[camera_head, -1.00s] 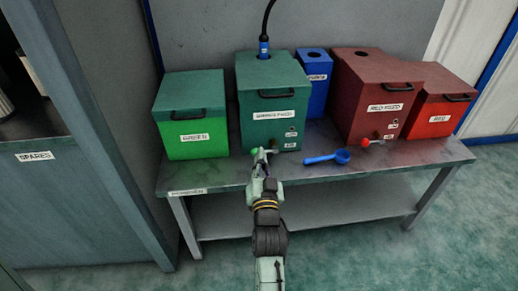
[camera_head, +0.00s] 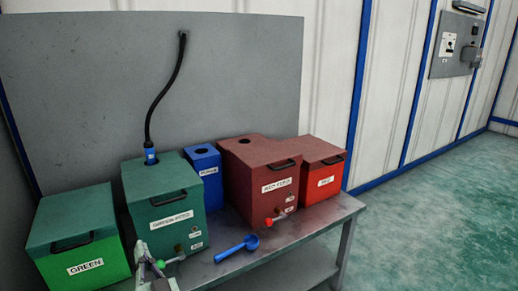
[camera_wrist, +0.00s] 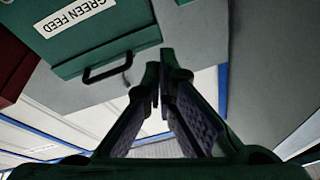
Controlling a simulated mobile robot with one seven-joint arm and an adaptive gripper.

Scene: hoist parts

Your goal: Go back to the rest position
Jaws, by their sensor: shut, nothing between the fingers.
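My gripper (camera_wrist: 161,72) is shut and empty in the wrist view, its two dark fingers meeting at the tips. In the head view my gripper (camera_head: 142,252) shows at the bottom edge, in front of the green feed box (camera_head: 160,192). The green feed box also shows upside down at the top left of the wrist view (camera_wrist: 140,37), with its label and black handle. A green-knobbed tap (camera_head: 161,264) is close beside my gripper in the head view; I cannot tell whether they touch.
The bench (camera_head: 335,213) also holds a green box (camera_head: 112,262), a blue box (camera_head: 208,183), a red feed box (camera_head: 240,185) and a red box (camera_head: 322,189). A blue scoop (camera_head: 238,247) lies in front. A black hose (camera_head: 165,95) rises behind. Open floor (camera_head: 440,200) lies right.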

